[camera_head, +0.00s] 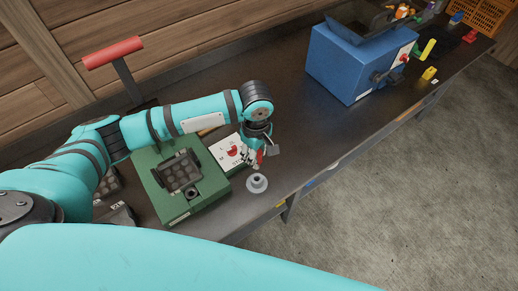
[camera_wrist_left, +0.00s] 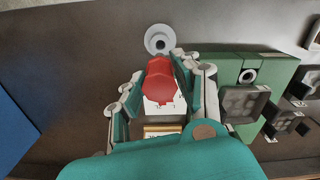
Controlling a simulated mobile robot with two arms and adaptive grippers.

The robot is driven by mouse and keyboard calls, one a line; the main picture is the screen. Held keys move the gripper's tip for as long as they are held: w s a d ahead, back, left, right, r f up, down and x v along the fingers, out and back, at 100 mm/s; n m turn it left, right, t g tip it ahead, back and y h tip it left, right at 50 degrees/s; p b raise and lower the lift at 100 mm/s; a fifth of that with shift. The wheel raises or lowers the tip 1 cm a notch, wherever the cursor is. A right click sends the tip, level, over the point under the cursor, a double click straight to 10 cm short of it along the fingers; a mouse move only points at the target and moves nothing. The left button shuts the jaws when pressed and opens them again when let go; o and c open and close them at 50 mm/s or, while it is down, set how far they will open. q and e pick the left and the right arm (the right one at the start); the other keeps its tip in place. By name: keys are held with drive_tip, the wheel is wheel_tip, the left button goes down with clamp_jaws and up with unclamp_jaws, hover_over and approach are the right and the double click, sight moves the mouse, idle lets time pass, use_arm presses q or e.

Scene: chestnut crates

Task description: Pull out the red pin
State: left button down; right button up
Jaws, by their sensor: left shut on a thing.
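My left gripper (camera_head: 257,154) is above the workbench, beside the green box, with its fingers shut on a red pin (camera_wrist_left: 160,82). In the left wrist view the red pin shows between the fingers of the left gripper (camera_wrist_left: 160,100). A small part of the red pin also shows at the fingertips in the head view. A round grey base (camera_head: 257,183) with a dark hole stands just in front of the gripper; it also shows in the left wrist view (camera_wrist_left: 160,38). The hole looks empty. The pin's lower end is hidden. My right gripper is not in view.
The green box (camera_head: 155,196) with a dark hatch stands left of the gripper. A red-handled lever (camera_head: 112,52) rises at the back left. A blue box (camera_head: 335,68) stands right. The bench between is clear.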

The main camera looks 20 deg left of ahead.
use_arm(q)
drive_tip(key=shift+s+a, duration=0.1)
drive_tip(key=shift+a, duration=0.05)
drive_tip(key=shift+r+p, duration=0.15)
drive_tip(key=shift+p, duration=0.25)
drive_tip(key=shift+d+f+p, duration=0.25)
drive_tip(key=shift+f+p, duration=0.05)
drive_tip(key=shift+f, duration=0.15)
wheel_tip(320, 180, down, 3)
drive_tip(key=shift+a+r+b, duration=0.1)
drive_tip(key=shift+r+b, duration=0.1)
drive_tip(key=shift+b, duration=0.25)
drive_tip(key=shift+f+b, duration=0.3)
drive_tip(key=shift+f, duration=1)
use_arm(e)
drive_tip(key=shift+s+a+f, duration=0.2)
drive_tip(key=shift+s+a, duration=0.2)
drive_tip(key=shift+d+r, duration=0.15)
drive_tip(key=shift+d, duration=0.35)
use_arm(q)
drive_tip(key=shift+r+p, duration=0.1)
drive_tip(key=shift+p, duration=0.45)
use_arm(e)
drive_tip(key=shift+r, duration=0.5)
